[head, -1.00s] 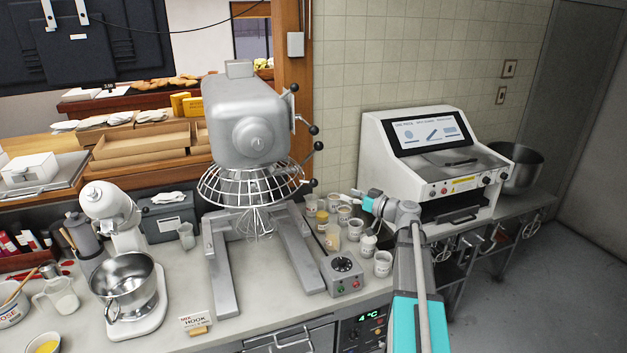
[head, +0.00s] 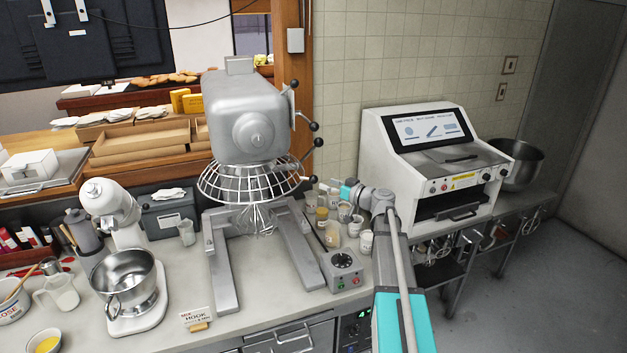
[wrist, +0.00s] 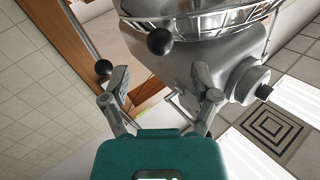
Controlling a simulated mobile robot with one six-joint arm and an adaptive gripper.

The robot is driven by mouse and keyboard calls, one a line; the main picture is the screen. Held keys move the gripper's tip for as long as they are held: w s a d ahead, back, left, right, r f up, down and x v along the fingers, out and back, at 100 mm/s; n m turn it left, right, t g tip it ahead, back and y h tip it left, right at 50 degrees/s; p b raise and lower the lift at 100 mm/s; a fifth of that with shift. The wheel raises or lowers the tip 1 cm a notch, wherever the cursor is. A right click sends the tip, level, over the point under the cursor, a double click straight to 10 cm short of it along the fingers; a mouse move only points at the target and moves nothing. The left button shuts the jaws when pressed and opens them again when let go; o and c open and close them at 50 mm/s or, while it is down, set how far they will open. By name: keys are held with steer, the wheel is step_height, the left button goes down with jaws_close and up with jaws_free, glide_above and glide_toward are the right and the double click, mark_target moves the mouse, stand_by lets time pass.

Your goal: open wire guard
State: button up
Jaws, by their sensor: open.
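The wire guard (head: 250,187) is a round metal cage around the whisk (head: 256,218), below the head of the big grey mixer (head: 248,115). It appears closed across the front. A black knob (head: 312,179) sits by its right edge. In the wrist view, part of the guard (wrist: 205,22) shows upside down at the top, with a large black knob (wrist: 159,41) in front of it. My gripper (wrist: 161,82) is open and empty, its fingertips apart below that knob. In the head view my gripper (head: 332,188) is small, just right of the guard, partly hidden by my wrist.
Several cups (head: 334,198) stand on the counter below my gripper. A control box (head: 342,270) stands in front of them. Black-knobbed levers (head: 314,127) stick out of the mixer's right side. A white machine (head: 425,160) stands to the right. A small mixer (head: 125,260) is at left.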

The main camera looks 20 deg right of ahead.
mark_target(314, 179)
steer(key=shift+x, duration=3.15)
steer(key=shift+c, duration=0.3)
jaws_close()
